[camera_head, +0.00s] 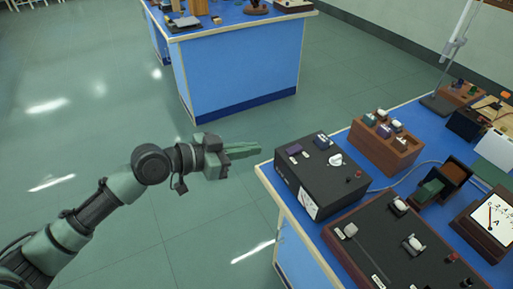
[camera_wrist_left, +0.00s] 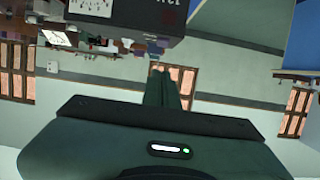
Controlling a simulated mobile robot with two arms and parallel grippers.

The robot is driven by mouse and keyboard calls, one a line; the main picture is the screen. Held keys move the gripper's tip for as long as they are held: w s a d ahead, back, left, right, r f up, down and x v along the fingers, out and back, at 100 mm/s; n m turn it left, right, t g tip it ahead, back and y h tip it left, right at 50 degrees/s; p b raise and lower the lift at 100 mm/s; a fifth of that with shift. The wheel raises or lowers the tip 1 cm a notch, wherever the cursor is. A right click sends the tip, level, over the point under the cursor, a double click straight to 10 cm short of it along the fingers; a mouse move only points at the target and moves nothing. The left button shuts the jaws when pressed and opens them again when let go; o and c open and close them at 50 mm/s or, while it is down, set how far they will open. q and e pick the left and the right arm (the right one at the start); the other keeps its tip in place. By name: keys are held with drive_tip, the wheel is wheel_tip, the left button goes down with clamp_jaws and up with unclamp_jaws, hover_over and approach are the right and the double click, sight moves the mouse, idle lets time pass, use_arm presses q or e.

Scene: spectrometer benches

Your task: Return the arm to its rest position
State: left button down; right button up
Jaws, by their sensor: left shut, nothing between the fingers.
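My left arm (camera_head: 75,225) comes in from the left and reaches out over the floor. My left gripper (camera_head: 258,148) is shut and empty. It is in the air by the near left corner of the right bench, just left of the black instrument box (camera_head: 322,172). In the left wrist view the closed fingers (camera_wrist_left: 167,85) show in the middle, with nothing between them. My right gripper is not in view.
The right blue bench (camera_head: 435,128) carries the black box, a wooden rack (camera_head: 372,154), a long dark switch board (camera_head: 385,250) and a meter (camera_head: 490,215). Another blue bench (camera_head: 235,68) stands at the back. The green floor (camera_head: 90,110) at left is clear.

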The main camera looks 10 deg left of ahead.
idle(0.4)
use_arm(q)
drive_tip(key=w+a+f+n+t+y, duration=0.1)
drive_tip(key=w+a+f+n+y, duration=0.15)
drive_tip(key=f, duration=0.35)
drive_tip(key=w+a+f+n+y, duration=0.1)
drive_tip(key=a+f, duration=0.3)
drive_tip(key=f, duration=0.3)
drive_tip(key=w+a+f+n+t+y, duration=0.1)
drive_tip(key=a+f+n+y, duration=0.15)
drive_tip(key=f, duration=0.35)
drive_tip(key=s+a+f+n+g+y, duration=0.1)
drive_tip(key=s+a+f, duration=0.2)
drive_tip(key=f, duration=0.6)
drive_tip(key=s+a+f+n+g+y, duration=0.1)
drive_tip(key=s+a+f+y, duration=0.15)
drive_tip(key=f, duration=0.55)
drive_tip(key=s+a+f+g+y, duration=0.1)
drive_tip(key=s+f+g, duration=0.2)
drive_tip(key=s+f, duration=1)
drive_tip(key=s+a+f+g+y, duration=0.1)
drive_tip(key=s+a+f+g, duration=0.1)
drive_tip(key=s+f, duration=1.15)
drive_tip(key=s+d+g, duration=0.2)
drive_tip(key=s, duration=1.6)
drive_tip(key=shift+d+r+g, duration=0.2)
drive_tip(key=shift+d+g, duration=0.1)
drive_tip(key=shift+d, duration=0.1)
drive_tip(key=shift+s, duration=0.1)
